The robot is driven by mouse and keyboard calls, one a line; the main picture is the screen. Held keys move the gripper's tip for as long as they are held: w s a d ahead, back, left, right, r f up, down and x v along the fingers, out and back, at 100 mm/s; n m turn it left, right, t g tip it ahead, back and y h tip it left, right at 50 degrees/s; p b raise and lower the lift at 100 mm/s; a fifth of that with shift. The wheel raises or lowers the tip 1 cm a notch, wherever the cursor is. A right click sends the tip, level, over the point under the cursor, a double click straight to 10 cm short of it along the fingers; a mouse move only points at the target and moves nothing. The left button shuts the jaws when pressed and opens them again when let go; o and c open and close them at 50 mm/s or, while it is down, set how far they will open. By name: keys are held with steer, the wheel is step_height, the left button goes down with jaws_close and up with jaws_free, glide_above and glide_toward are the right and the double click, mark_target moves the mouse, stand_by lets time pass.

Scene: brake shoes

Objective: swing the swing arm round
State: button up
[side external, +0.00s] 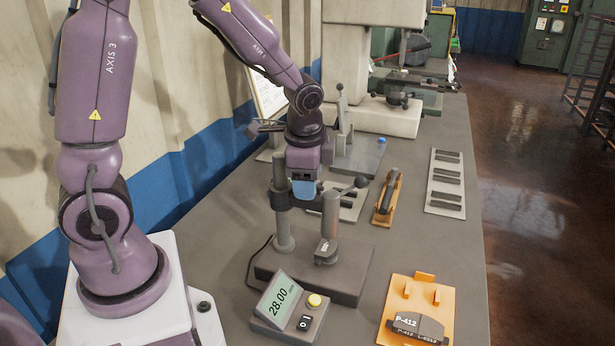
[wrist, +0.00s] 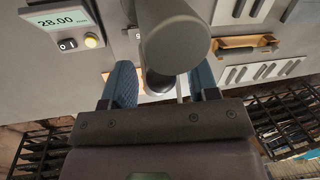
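The measuring stand has a dark base (side external: 340,277) and an upright grey post (side external: 281,225). My gripper (side external: 304,190) points down at the swing arm, close to the post. In the wrist view its blue fingers (wrist: 163,85) are apart, with a dark part of the stand between them. A large grey cylinder (wrist: 170,40) hides much there; contact cannot be told.
A display box (side external: 290,302) reading 28.00 stands at the stand's front. An orange fixture (side external: 443,288) holds a dark shoe marked P-412 at front right.

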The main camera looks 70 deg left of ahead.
step_height(320, 180, up, 13)
steer(key=s+d, duration=0.1)
steer(key=d, duration=0.1)
steer(key=shift+s+f, duration=0.15)
steer(key=shift+s, duration=0.05)
